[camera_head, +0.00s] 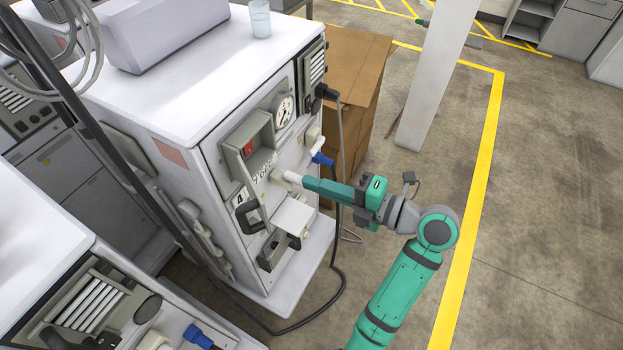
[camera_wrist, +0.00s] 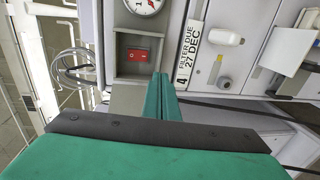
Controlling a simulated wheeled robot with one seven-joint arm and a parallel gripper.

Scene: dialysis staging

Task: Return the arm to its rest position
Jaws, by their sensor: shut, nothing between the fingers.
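My arm reaches in from the lower right in the head view, green and grey. My gripper (camera_head: 306,184) points left at the front panel of a white dialysis machine (camera_head: 190,90). Its long green fingers are together with nothing between them. In the wrist view the gripper (camera_wrist: 160,80) also shows shut, over a panel with a red switch (camera_wrist: 138,55), a gauge (camera_wrist: 145,5) and a label reading "FILTER DUE 27 DEC" (camera_wrist: 186,55). In the head view the fingertips are close to a white knob (camera_head: 290,177); I cannot tell whether they touch it.
A blue connector (camera_head: 322,159) and a black cable (camera_head: 338,240) are near the gripper. A cardboard box (camera_head: 350,70) and a white post (camera_head: 438,75) stand behind. A second machine (camera_head: 60,240) is at lower left. The floor (camera_head: 540,200) at right is clear past a yellow line (camera_head: 481,150).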

